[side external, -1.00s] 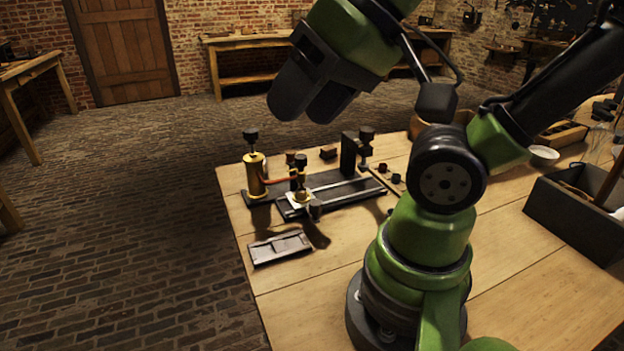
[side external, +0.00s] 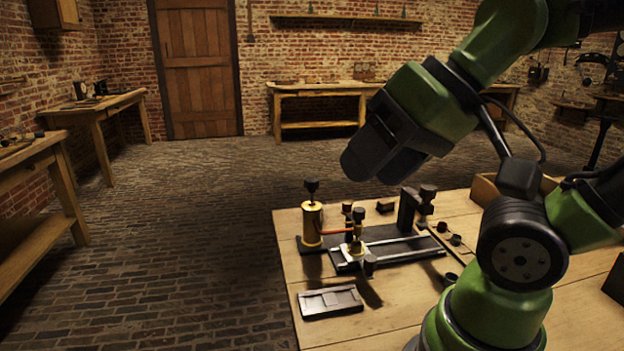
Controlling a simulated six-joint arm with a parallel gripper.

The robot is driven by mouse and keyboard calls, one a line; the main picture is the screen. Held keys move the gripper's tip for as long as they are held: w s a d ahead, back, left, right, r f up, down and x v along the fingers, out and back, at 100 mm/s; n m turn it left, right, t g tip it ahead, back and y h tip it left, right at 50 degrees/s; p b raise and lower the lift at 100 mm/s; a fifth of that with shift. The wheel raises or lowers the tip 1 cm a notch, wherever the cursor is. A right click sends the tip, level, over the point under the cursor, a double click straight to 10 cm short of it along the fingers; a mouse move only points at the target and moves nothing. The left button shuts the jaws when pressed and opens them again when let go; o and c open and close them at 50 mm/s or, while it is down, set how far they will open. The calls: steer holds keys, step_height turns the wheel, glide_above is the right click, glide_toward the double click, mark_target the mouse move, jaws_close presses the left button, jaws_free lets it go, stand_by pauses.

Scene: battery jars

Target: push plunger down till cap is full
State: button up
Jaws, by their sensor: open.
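A brass cylinder (side external: 312,224) stands upright at the table's far left corner. Its plunger, with a black knob (side external: 311,186) on a short rod, sticks up from the top. A red tube (side external: 335,231) runs from the cylinder to a small brass fitting with a dark knob (side external: 358,215), over a light plate on the dark rail base. The cap and how full it is are too small to tell. My gripper (side external: 367,168) is open and empty, in the air above and behind the apparatus, touching nothing.
A dark upright block (side external: 407,209) and a clamp with a knob (side external: 427,192) stand at the rail's right. A shallow grey tray (side external: 330,302) lies in front. Small dark cups (side external: 455,240) sit to the right. The table's left edge is close to the cylinder.

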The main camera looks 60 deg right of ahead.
steer(key=shift+w, duration=0.1)
steer(key=c, duration=0.3)
steer(key=shift+w+d+r, duration=0.1)
steer(key=shift+w+r, duration=0.15)
steer(key=c, duration=0.4)
steer(key=shift+m+g+h, duration=0.5)
steer(key=shift+h, duration=0.1)
steer(key=w+d+r, duration=0.1)
steer(key=w+r, duration=0.1)
steer(key=w, duration=0.1)
steer(key=w+d, duration=0.1)
steer(key=w, duration=0.1)
steer(key=shift+d+r, duration=0.35)
steer(key=shift+r, duration=0.05)
jaws_close()
steer(key=w+d+f+m+g+h, duration=0.2)
steer(key=w+d+m+g+h, duration=0.1)
steer(key=w+d, duration=1.1)
steer(key=shift+w+d+f+m+g, duration=0.3)
steer(key=shift+d+m+g, duration=0.2)
steer(key=shift+d, duration=1.25)
